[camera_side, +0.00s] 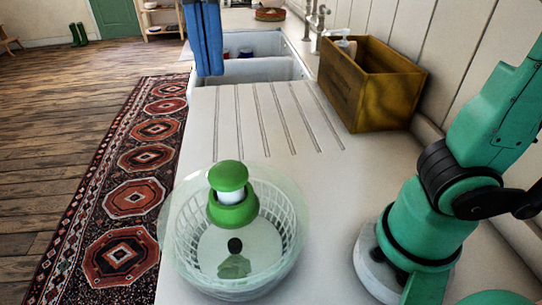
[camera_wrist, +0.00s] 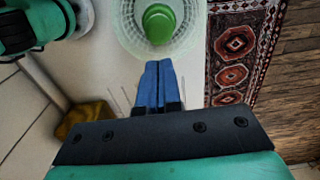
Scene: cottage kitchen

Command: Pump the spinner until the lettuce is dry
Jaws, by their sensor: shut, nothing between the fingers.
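The salad spinner stands on the white counter in the side view, with a clear bowl (camera_side: 290,262) and a white slatted basket (camera_side: 277,215). Its green pump knob (camera_side: 228,176) is up, with a white shaft showing below it. The knob also shows from above in the wrist view (camera_wrist: 158,24). A dark and green shape shows low in the bowl; I cannot tell whether it is lettuce. My gripper (camera_side: 209,73) has blue fingers, shut and empty, pointing down beyond the spinner and above the counter. In the wrist view the fingertips (camera_wrist: 158,62) are apart from the knob.
A wooden box (camera_side: 370,85) with a bottle stands against the panelled wall. A sink (camera_side: 255,68) lies at the far end of the grooved draining counter (camera_side: 270,120). The counter's left edge drops to a patterned rug (camera_side: 125,200) on the wooden floor.

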